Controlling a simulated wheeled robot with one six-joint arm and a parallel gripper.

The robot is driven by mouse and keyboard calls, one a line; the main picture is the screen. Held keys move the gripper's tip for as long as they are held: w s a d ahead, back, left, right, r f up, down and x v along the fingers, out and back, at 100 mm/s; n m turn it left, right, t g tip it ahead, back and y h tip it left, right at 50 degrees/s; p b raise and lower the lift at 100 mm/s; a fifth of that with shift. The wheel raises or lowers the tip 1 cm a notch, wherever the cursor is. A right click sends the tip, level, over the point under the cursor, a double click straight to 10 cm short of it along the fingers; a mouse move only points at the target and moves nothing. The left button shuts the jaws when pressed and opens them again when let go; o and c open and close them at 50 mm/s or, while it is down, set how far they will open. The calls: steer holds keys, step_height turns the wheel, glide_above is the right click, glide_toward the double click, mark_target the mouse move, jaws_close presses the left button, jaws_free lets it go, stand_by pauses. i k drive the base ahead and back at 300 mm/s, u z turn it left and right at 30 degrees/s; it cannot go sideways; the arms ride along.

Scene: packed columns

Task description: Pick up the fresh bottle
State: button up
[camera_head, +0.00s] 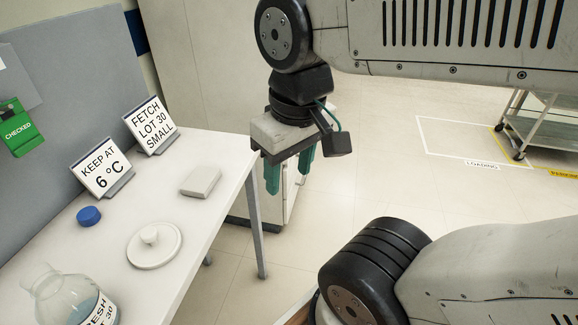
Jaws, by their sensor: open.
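The fresh bottle (66,300) is a clear, wide bottle with blue contents and a white label reading "RESH" and "30". It stands on the white table at the bottom left, and the frame edge cuts off its lower part. My gripper (290,177) has two green fingers pointing down. It is open and empty, beyond the table's right edge, well to the right of the bottle and farther back. A sign (150,126) reads "FETCH LOT 30 SMALL".
On the table (206,232) lie a round white lid with a knob (154,246), a blue cap (88,216) and a pale block (200,181). A "KEEP AT 6 °C" sign (102,168) stands behind. A trolley (545,125) is far right; the floor between is clear.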

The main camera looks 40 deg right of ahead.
mark_target(60, 299)
steer(key=z, duration=1.35)
steer(key=k, duration=1.85)
steer(key=u, duration=1.25)
steer(key=i, duration=0.5)
steer(key=u, duration=0.05)
